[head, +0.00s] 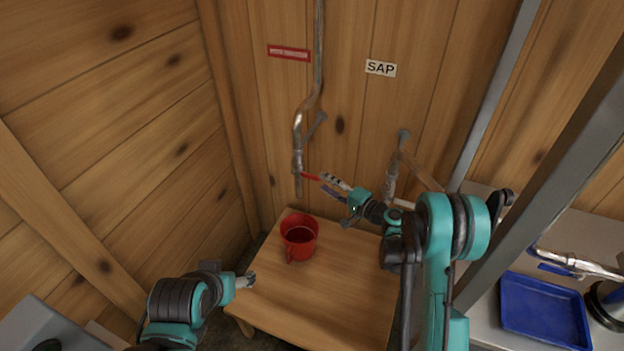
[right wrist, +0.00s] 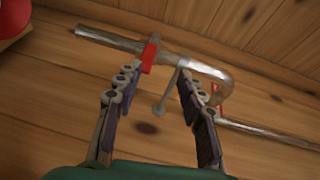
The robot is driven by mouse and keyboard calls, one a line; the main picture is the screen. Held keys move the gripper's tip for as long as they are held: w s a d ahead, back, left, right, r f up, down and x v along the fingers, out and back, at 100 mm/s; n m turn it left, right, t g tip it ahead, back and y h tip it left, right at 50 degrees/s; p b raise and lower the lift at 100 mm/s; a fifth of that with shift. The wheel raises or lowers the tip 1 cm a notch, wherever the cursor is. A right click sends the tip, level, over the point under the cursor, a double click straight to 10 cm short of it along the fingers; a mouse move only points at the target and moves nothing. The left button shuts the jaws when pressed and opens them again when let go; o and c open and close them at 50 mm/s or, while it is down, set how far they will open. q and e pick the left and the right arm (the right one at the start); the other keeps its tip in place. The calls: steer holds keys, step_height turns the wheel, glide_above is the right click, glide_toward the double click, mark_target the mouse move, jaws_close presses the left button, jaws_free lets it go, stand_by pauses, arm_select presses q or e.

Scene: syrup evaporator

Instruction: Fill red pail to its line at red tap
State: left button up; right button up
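The red pail (head: 299,237) stands upright on the wooden table, below the tap's spout. I cannot tell the liquid level or see a line. A red edge of it (right wrist: 12,18) shows in the wrist view's top left corner. The red tap (head: 298,160) is a metal pipe on the wall with a red lever (head: 311,176) pointing right. My right gripper (head: 334,187) is open at the lever's free end; in the wrist view the red lever (right wrist: 149,57) shows beyond and between the fingers. My left gripper (head: 246,281) is low, left of the pail; its fingers are too small to read.
The wooden table (head: 310,310) is bare in front of the pail. A second tap (head: 391,180) is on the wall under the SAP sign (head: 381,68). A grey post (head: 555,165) stands to the right, with a blue tray (head: 545,312) beyond it.

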mark_target(313, 178)
steer(key=shift+m+t+y, duration=0.3)
steer(key=shift+m+t, duration=0.2)
steer(key=w+a+f, duration=0.1)
steer(key=w, duration=0.1)
steer(key=w+a+b, duration=0.1)
steer(key=w+a, duration=0.1)
steer(key=w+a+f, duration=0.1)
steer(key=w+a, duration=0.1)
steer(key=shift+a+f+b, duration=0.2)
steer(key=shift+f+b, duration=0.15)
jaws_close()
